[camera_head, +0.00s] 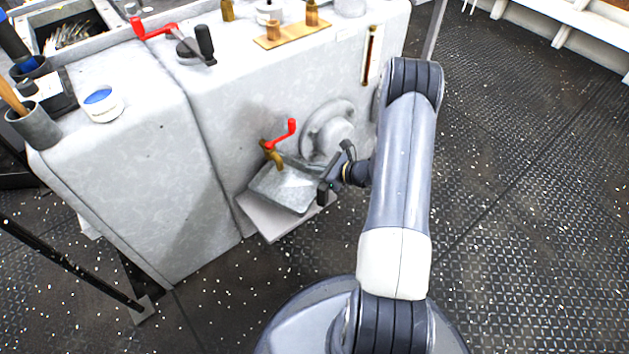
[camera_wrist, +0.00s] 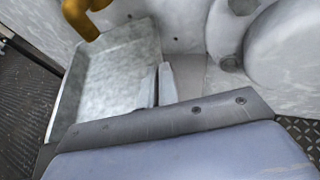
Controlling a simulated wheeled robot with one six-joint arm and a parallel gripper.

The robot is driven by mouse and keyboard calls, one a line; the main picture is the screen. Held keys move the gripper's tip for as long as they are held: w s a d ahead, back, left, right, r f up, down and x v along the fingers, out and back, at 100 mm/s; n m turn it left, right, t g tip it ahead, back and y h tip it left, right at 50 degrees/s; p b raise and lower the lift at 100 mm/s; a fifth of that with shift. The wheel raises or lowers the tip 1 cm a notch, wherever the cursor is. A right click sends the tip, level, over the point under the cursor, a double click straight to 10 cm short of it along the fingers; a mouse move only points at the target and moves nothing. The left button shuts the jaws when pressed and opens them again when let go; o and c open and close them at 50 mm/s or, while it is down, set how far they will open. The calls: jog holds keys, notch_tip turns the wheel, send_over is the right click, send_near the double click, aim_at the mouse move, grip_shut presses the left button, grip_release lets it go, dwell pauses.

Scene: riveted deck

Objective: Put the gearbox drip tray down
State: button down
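The gearbox drip tray (camera_head: 283,189) is a shallow grey metal tray under a brass tap with a red handle (camera_head: 275,152), on the front of the pale machine housing. It looks a little tilted, above a pale ledge (camera_head: 268,226); whether it touches the ledge is unclear. My gripper (camera_head: 322,188) is at the tray's right edge. In the wrist view the tray (camera_wrist: 112,75) fills the left part, its near edge meeting the gripper body, and the brass tap (camera_wrist: 82,18) hangs over its far left corner.
A round flange (camera_head: 330,130) bulges from the housing behind my gripper. The housing top carries a red crank (camera_head: 155,30), a wooden board with brass pieces (camera_head: 292,33), a white tin (camera_head: 103,104) and a cup (camera_head: 36,127). Dark floor is open at the right.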

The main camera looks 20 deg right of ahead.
aim_at(315, 178)
notch_tip(315, 178, down, 5)
jog(key=shift+f+b, duration=0.2)
jog(key=shift+b, duration=1.05)
jog(key=shift+w, duration=0.2)
jog(key=c, duration=1.7)
grip_release()
jog(key=shift+s+r, duration=0.1)
jog(key=p+v, duration=0.3)
jog(key=v, duration=0.9)
